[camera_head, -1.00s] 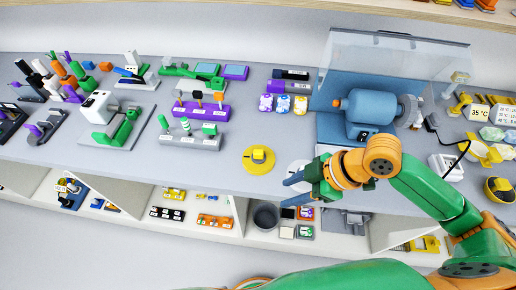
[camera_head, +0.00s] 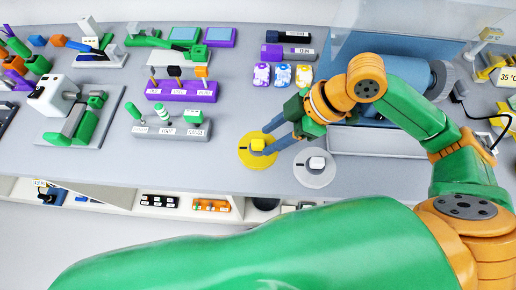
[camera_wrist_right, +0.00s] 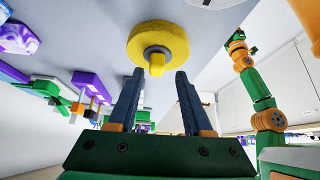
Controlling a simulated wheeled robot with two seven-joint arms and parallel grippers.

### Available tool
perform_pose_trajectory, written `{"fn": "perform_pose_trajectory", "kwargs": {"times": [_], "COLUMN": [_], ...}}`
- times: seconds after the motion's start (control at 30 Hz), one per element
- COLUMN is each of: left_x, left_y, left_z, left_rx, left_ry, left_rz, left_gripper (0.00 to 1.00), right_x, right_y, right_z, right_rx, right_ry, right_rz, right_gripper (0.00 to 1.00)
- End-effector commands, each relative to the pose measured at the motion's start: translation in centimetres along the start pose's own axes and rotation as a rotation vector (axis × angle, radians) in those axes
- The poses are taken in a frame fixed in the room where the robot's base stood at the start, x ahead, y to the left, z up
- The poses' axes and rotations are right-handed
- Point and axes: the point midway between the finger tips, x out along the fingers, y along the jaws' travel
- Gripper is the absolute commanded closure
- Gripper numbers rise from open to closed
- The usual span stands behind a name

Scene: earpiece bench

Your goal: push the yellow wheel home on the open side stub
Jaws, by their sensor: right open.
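The yellow wheel (camera_head: 245,155) lies flat on the grey bench, its hub facing up. It also shows in the right wrist view (camera_wrist_right: 170,33), with its hub towards the fingers. In the wrist view the hub shows between and beyond the fingertips, not clamped. The blue machine (camera_head: 403,72) stands at the back right. My right arm covers much of it, and its side stub is hidden. Another arm of mine shows small in the wrist view; its jaws are unclear.
A pale grey wheel (camera_head: 315,178) lies just right of the yellow one. A clear guard (camera_head: 400,17) is above the machine. A purple rack (camera_head: 181,92) and a grey rack (camera_head: 171,131) stand to the left. The bench front between is clear.

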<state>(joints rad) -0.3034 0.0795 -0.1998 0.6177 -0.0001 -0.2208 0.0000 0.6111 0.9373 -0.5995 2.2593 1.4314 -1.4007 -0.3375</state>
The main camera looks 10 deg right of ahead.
Motion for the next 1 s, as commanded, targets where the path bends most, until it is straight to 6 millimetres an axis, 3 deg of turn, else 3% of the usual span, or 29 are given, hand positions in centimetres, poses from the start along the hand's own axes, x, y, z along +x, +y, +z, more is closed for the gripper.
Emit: {"fn": "perform_pose_trajectory", "kwargs": {"times": [0.2,0.53,0.9,1.0], "left_x": [0.1,0.1,0.1,0.1], "left_y": [-0.1,-0.1,-0.1,-0.1], "left_z": [-0.2,-0.3,-0.4,-0.4], "left_rx": [0.000,0.000,0.000,0.000], "left_ry": [0.004,0.006,0.007,0.007], "left_rz": [-0.001,-0.001,-0.001,-0.001], "left_gripper": [0.39,0.39,0.39,0.39], "right_x": [2.4,2.8,2.8,2.7], "right_y": [0.0,0.0,0.0,0.0], "right_z": [0.0,0.0,0.0,0.0], "right_rx": [0.002,0.001,0.001,0.001], "right_ry": [0.000,-0.001,-0.001,-0.001], "right_rz": [-0.001,0.000,0.000,0.000], "right_gripper": [0.50,0.51,1.00,1.00]}}
